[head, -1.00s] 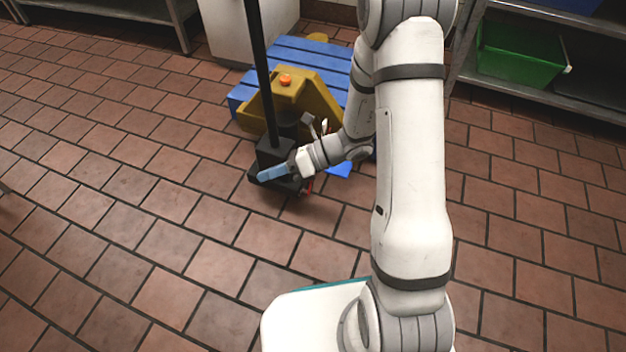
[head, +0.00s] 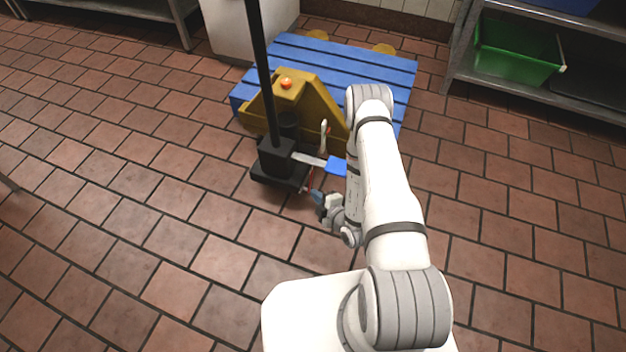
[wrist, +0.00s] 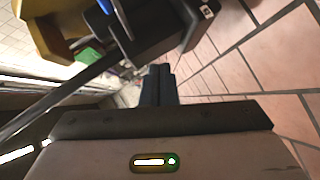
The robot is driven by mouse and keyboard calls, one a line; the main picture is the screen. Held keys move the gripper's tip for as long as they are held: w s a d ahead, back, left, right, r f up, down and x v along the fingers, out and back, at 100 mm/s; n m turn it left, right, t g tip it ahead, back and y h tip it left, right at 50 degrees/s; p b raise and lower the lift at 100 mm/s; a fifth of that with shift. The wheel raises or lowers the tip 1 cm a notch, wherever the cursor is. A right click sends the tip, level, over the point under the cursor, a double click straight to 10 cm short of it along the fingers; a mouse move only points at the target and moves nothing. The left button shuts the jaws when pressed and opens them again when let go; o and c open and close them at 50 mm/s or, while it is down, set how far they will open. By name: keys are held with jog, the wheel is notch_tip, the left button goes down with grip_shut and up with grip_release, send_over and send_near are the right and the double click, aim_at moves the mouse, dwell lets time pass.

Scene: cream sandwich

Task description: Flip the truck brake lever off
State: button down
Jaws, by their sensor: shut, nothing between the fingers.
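The yellow pallet truck (head: 262,108) stands on the tiled floor with a black base (head: 272,174) and a tall black pole. A grey bar with a blue pedal end (head: 337,165) sticks out to the right of the base. A pale upright lever (head: 323,136) stands behind it, and a thin red part shows below. I cannot tell which is the brake lever. My gripper (head: 316,196) is low, just right of the black base and in front of the blue pedal. Its fingers are closed and empty in the wrist view (wrist: 158,84), apart from the truck base (wrist: 160,35).
A blue slatted pallet (head: 385,70) lies behind the truck. A metal shelf with a green bin (head: 515,53) stands at the right back, and a white cabinet (head: 240,28) at the back. Floor left and right is clear.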

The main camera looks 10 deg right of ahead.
jog(key=shift+s+d+f+m+h, duration=0.35)
jog(key=shift+d+f+m, duration=0.1)
jog(key=shift+f, duration=0.1)
jog(key=shift+s+d+f+m+h, duration=0.35)
jog(key=shift+d+f, duration=0.05)
jog(key=shift+f, duration=0.15)
jog(key=shift+w, duration=0.1)
jog(key=d+f+b+x, duration=0.1)
jog(key=b+x, duration=0.4)
jog(key=x, duration=0.7)
jog(key=shift+w+d, duration=0.55)
jog(key=shift+d, duration=0.05)
jog(key=shift+w, duration=0.1)
